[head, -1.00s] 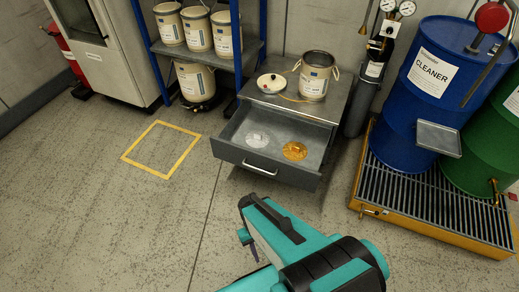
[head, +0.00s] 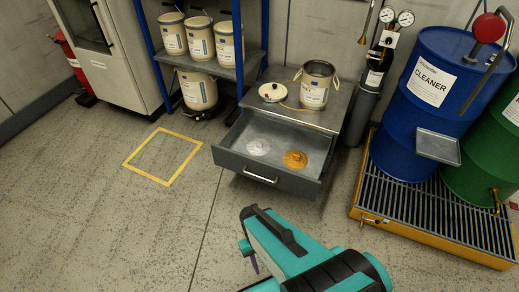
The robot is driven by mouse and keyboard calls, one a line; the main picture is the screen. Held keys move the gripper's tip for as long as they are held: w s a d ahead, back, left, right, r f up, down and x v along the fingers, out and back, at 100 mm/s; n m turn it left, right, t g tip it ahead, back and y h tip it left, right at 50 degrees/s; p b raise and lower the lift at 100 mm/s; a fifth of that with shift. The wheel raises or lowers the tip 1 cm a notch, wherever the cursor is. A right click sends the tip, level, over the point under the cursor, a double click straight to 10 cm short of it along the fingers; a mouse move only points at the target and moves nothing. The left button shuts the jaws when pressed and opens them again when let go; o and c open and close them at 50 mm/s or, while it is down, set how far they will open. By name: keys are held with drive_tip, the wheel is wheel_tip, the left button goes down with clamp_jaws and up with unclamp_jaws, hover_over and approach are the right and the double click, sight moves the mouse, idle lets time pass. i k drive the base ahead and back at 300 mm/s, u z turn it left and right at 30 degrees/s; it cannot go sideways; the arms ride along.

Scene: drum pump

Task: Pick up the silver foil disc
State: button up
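The silver foil disc (head: 258,147) lies flat in the left part of an open grey drawer (head: 247,180). A gold disc (head: 295,159) lies to its right in the same drawer, apart from it. My gripper (head: 249,258) shows at the bottom of the head view, in front of the drawer and well short of it. It is seen partly from behind. A dark finger points down from it, and the gap between the fingers is hidden, so I cannot tell whether it is open or shut.
A bucket (head: 315,85) and a white lid (head: 272,92) stand on the cabinet top above the drawer. A blue drum (head: 425,115) and a green drum (head: 490,165) stand on a yellow grated pallet (head: 425,225) at right. The floor left of the drawer is clear, with a yellow marked square (head: 133,172).

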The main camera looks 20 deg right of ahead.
sight(258, 147)
drive_tip(key=k, duration=0.6)
drive_tip(key=u, duration=0.5)
drive_tip(key=i, duration=0.65)
drive_tip(key=u, duration=0.7)
drive_tip(key=i, duration=1.5)
drive_tip(key=z, duration=0.7)
drive_tip(key=i, duration=0.6)
drive_tip(key=z, duration=0.4)
